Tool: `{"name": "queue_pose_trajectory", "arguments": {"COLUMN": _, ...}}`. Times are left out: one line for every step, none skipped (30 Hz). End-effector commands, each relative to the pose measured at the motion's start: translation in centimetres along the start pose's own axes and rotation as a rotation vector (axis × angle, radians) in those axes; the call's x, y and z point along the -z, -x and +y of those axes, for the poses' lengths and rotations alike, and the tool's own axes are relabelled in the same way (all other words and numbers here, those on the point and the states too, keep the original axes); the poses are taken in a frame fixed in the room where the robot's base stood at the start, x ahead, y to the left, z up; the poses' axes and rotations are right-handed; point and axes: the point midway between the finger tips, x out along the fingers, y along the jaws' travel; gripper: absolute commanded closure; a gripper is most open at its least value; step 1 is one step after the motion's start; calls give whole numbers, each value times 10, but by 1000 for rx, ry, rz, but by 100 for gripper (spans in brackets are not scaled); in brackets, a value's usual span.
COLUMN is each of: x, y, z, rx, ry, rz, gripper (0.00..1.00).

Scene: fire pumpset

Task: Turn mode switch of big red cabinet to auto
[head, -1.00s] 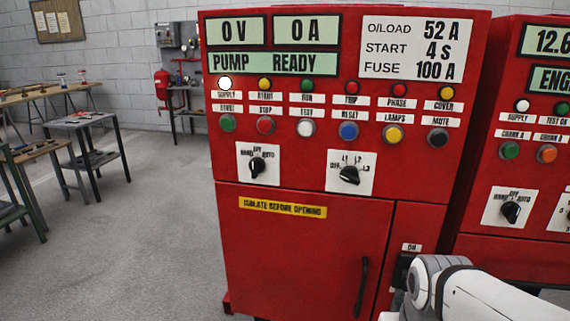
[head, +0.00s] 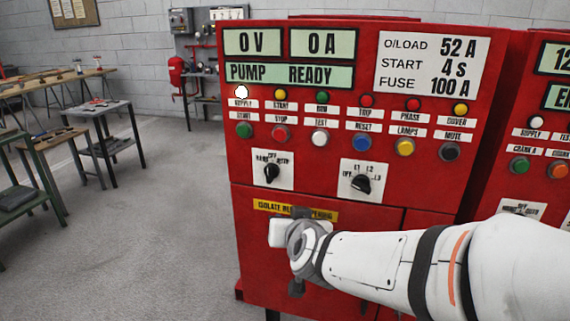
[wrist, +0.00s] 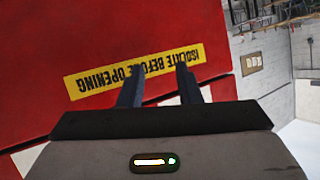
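The big red cabinet (head: 330,215) stands in the middle of the head view. Its mode switch (head: 271,173) is a black knob on a white plate marked HAND, OFF and AUTO, at the upper left above the yellow strip. The knob looks near upright; its exact setting is too small to read. My gripper (wrist: 160,68) is open and empty in the wrist view, its two dark fingers apart before the yellow strip (wrist: 135,72), which appears upside down. In the head view my wrist covers part of that strip, below the switch, and the fingers are mostly hidden.
A second black selector (head: 361,184) sits right of the mode switch. A row of push buttons (head: 320,137) runs just above both. Another red cabinet (head: 510,185) stands at the right. Workbenches (head: 95,108) stand at the left, with open floor (head: 160,220) before them.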

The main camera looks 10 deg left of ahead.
Motion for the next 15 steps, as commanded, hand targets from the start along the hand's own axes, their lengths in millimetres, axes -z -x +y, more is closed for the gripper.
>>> {"name": "queue_pose_trajectory", "arguments": {"x": 15, "y": 0, "z": -21, "rx": -11, "ry": 5, "rz": 63, "gripper": 69}}
{"name": "queue_pose_trajectory", "arguments": {"x": 23, "y": 1, "z": -30, "rx": -28, "ry": 6, "rz": 104, "gripper": 69}}
{"name": "queue_pose_trajectory", "arguments": {"x": 31, "y": 2, "z": -40, "rx": -55, "ry": 9, "rz": 155, "gripper": 69}}
{"name": "queue_pose_trajectory", "arguments": {"x": 36, "y": 4, "z": -46, "rx": -78, "ry": 11, "rz": 189, "gripper": 69}}
{"name": "queue_pose_trajectory", "arguments": {"x": 40, "y": 6, "z": -52, "rx": -103, "ry": 13, "rz": 221, "gripper": 69}}
{"name": "queue_pose_trajectory", "arguments": {"x": 45, "y": 11, "z": -60, "rx": -139, "ry": 18, "rz": 261, "gripper": 69}}
{"name": "queue_pose_trajectory", "arguments": {"x": 48, "y": 15, "z": -65, "rx": -166, "ry": 22, "rz": 287, "gripper": 69}}
{"name": "queue_pose_trajectory", "arguments": {"x": 50, "y": 19, "z": -69, "rx": -195, "ry": 27, "rz": 311, "gripper": 69}}
{"name": "queue_pose_trajectory", "arguments": {"x": 51, "y": 25, "z": -75, "rx": -231, "ry": 37, "rz": 338, "gripper": 69}}
{"name": "queue_pose_trajectory", "arguments": {"x": 53, "y": 30, "z": -78, "rx": -259, "ry": 42, "rz": 358, "gripper": 69}}
{"name": "queue_pose_trajectory", "arguments": {"x": 53, "y": 34, "z": -81, "rx": -285, "ry": 49, "rz": 374, "gripper": 69}}
{"name": "queue_pose_trajectory", "arguments": {"x": 53, "y": 40, "z": -85, "rx": -319, "ry": 57, "rz": 393, "gripper": 69}}
{"name": "queue_pose_trajectory", "arguments": {"x": 53, "y": 45, "z": -87, "rx": -341, "ry": 62, "rz": 405, "gripper": 69}}
{"name": "queue_pose_trajectory", "arguments": {"x": 53, "y": 49, "z": -88, "rx": -363, "ry": 67, "rz": 414, "gripper": 69}}
{"name": "queue_pose_trajectory", "arguments": {"x": 53, "y": 53, "z": -90, "rx": -386, "ry": 76, "rz": 425, "gripper": 69}}
